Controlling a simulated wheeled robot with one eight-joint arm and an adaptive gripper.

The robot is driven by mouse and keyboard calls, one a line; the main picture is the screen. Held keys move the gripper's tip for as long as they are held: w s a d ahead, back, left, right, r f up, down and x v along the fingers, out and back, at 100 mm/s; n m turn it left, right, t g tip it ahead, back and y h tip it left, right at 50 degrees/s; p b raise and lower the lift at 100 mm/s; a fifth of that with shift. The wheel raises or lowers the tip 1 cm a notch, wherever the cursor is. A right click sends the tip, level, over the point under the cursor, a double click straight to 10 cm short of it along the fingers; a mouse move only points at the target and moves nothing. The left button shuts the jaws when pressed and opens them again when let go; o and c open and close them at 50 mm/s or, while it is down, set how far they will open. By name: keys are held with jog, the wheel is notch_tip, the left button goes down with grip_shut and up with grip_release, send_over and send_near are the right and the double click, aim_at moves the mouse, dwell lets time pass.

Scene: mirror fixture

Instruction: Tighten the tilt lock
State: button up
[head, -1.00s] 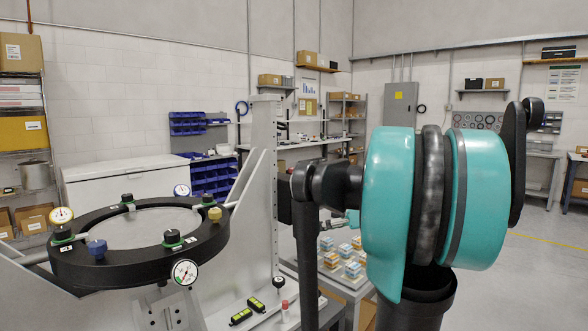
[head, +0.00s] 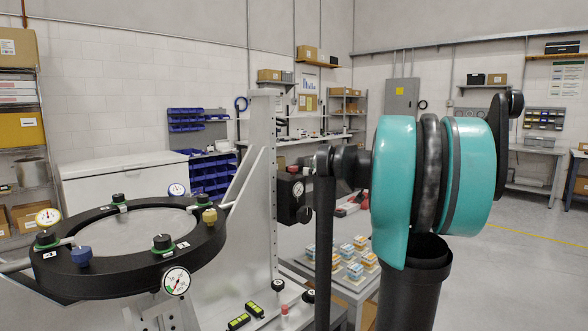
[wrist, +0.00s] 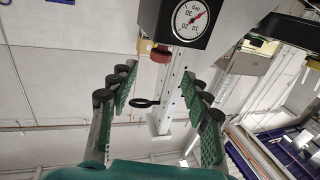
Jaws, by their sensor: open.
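A black ring fixture (head: 60,262) lies level at the left of the head view, with blue (head: 82,257), brass (head: 209,216) and black (head: 161,242) knobs. No part is marked as the tilt lock. A black box (head: 287,190) with a red knob (head: 293,169) and a dial sits on the upright post (head: 263,150). It shows in the wrist view (wrist: 158,22), its red knob (wrist: 161,54) pointing down there. My gripper (wrist: 163,80) is open and empty, fingers apart, below the box in that view. A small dark ring (wrist: 145,102) appears between the fingers. The head view does not clearly show my gripper.
Dial gauges, including a white one (head: 176,281), stand around the ring. A low table (head: 350,285) with small coloured boxes is behind my arm. Open floor lies to the right.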

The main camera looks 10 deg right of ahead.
aim_at(294, 167)
jog(key=x, duration=0.8)
jog(key=shift+s, duration=0.1)
grip_shut()
